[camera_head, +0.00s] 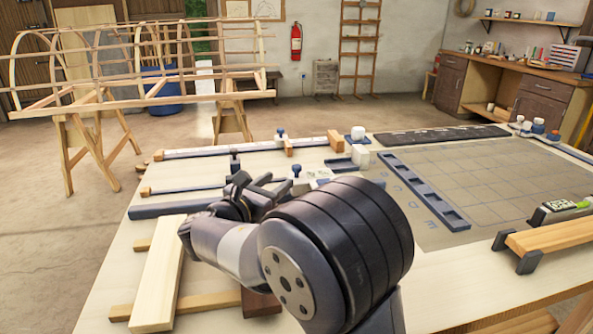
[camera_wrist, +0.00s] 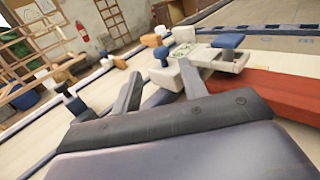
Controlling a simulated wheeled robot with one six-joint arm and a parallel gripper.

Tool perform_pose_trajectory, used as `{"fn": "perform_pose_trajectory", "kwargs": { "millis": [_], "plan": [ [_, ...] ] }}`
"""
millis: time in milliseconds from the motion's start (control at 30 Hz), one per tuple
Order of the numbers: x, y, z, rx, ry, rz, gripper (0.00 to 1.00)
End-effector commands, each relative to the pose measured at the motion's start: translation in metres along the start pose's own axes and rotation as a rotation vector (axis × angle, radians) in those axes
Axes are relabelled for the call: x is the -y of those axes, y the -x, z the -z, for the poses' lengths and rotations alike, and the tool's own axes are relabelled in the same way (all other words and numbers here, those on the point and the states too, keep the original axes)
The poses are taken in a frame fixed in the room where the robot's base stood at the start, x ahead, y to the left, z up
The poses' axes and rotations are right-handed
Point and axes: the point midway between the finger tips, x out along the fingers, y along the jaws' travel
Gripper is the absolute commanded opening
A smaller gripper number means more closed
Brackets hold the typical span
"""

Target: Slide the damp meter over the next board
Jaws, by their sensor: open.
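A dark device with a green-yellow face (camera_head: 562,210), which looks like the damp meter, is at the right edge of the head view. It is by the far side of a pale board (camera_head: 550,236) held in dark end brackets; I cannot tell whether it touches the board. Another pale board (camera_head: 160,275) lies across battens at the left front. My gripper (camera_head: 262,185) is over the left middle of the bench, far from the device. In the wrist view my gripper (camera_wrist: 160,82) has its two fingers apart with nothing between them. My arm hides part of the bench.
A white fixture with a blue knob (camera_wrist: 228,43) stands just beyond my fingers, beside a red-brown board (camera_wrist: 265,92). A long dark-blue slotted rack (camera_head: 425,190) borders the grey gridded mat (camera_head: 490,175). Clamp bars (camera_head: 225,150) lie at the back left. The mat is mostly clear.

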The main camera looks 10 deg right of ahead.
Motion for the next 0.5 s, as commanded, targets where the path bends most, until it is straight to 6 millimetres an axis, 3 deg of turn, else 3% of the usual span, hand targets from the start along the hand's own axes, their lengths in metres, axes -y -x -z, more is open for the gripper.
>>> {"fn": "perform_pose_trajectory", "kwargs": {
  "millis": [300, 500],
  "plan": [
    [0.002, -0.061, 0.002, -0.002, -0.002, 0.005, 0.41],
    [0.001, -0.086, 0.001, -0.002, -0.002, 0.003, 0.41]
  ]
}}
